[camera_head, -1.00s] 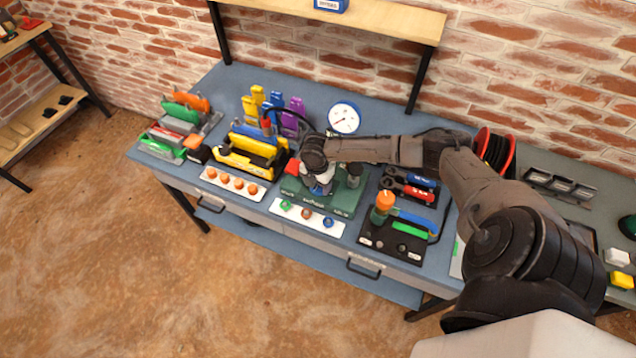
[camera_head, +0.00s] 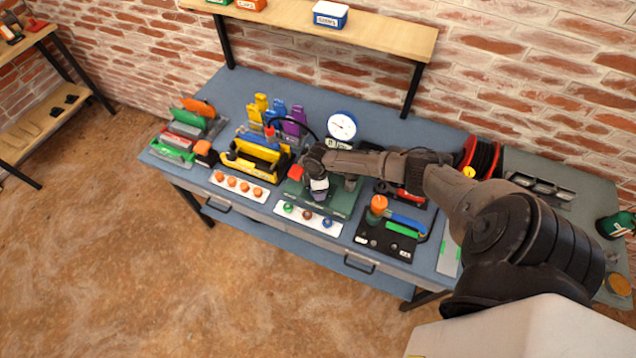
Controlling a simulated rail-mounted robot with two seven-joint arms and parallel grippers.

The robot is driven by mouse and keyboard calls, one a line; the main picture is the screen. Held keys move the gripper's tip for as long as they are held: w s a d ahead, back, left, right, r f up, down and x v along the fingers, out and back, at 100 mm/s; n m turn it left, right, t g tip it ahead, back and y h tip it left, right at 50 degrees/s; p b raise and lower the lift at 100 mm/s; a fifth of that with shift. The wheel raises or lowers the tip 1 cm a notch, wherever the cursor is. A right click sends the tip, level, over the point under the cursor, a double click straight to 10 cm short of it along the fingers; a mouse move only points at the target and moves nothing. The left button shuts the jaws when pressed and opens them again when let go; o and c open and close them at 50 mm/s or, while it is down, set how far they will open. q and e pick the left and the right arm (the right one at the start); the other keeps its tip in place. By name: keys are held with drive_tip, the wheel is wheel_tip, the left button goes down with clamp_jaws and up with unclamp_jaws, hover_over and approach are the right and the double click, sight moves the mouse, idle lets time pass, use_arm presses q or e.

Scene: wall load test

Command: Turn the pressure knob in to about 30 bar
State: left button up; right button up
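The round white pressure gauge (camera_head: 342,126) stands at the back of the blue workbench; its scale is too small to read. A green base plate (camera_head: 340,203) lies in front of it. My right arm reaches in from the right, and its gripper (camera_head: 319,191) points down over the green plate. The wrist and gripper hide whatever is beneath, so I cannot make out the pressure knob or whether the fingers touch it. The fingers are too small and covered to tell open from shut. My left gripper is not in view.
A yellow tool holder (camera_head: 241,163) stands left of the green plate. A red hose reel (camera_head: 482,158) and a wooden shelf (camera_head: 385,36) are behind.

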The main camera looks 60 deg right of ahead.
drive_tip(key=m+p, duration=0.2)
drive_tip(key=shift+r+m, duration=0.2)
drive_tip(key=shift+m, duration=0.2)
drive_tip(key=m+p, duration=0.2)
drive_tip(key=m, duration=0.1)
drive_tip(key=shift+m, duration=0.3)
drive_tip(key=m+p, duration=0.3)
drive_tip(key=m, duration=0.2)
drive_tip(key=shift+t+p, duration=0.3)
drive_tip(key=m+p, duration=0.1)
drive_tip(key=m, duration=0.2)
drive_tip(key=shift+f, duration=0.1)
drive_tip(key=m+p, duration=0.1)
drive_tip(key=m, duration=0.2)
drive_tip(key=shift+m+p, duration=0.35)
drive_tip(key=shift+m, duration=0.05)
drive_tip(key=m+p, duration=0.1)
drive_tip(key=m, duration=0.3)
drive_tip(key=shift+s+f+m+p, duration=0.1)
drive_tip(key=shift+m+p, duration=0.25)
drive_tip(key=shift+m, duration=0.85)
